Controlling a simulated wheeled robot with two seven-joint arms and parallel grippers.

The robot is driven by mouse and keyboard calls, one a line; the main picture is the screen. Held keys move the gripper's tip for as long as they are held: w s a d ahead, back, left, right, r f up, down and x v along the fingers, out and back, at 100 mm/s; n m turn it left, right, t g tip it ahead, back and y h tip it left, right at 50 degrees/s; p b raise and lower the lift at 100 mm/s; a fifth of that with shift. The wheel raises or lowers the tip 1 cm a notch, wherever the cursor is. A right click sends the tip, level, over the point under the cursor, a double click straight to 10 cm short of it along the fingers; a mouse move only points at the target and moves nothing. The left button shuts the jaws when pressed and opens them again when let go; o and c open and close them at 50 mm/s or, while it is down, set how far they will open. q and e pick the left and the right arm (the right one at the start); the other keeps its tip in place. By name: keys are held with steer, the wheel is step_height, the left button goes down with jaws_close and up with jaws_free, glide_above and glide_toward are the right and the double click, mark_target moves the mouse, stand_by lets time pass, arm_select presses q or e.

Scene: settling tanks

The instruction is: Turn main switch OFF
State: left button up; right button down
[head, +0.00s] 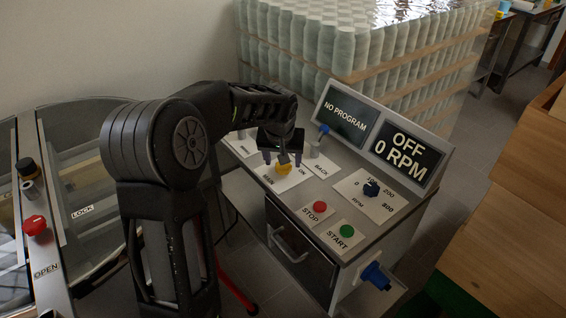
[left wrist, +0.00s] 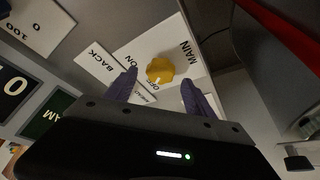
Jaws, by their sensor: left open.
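The main switch is a yellow lobed knob (head: 284,169) on a white plate on the control cabinet's sloping top. In the left wrist view the knob (left wrist: 160,70) sits by the words MAIN, ON and OFF. A pale mark shows at its lower edge near the OFF lettering, but its exact setting is hard to tell. My left gripper (head: 283,157) is over the plate, right at the knob. In the left wrist view its two purple fingers (left wrist: 158,92) are apart, pointing toward the knob with the knob between their lines. Contact is not visible. My right gripper is out of view.
The display (head: 407,152) reads OFF, 0 RPM. A blue connector (head: 376,275) juts from the cabinet's side. Wrapped bottles (head: 345,50) stand behind.

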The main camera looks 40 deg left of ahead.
arm_select(q)
steer(key=v, duration=0.5)
steer(key=shift+s+d+r, duration=0.1)
steer(key=shift+r, duration=0.2)
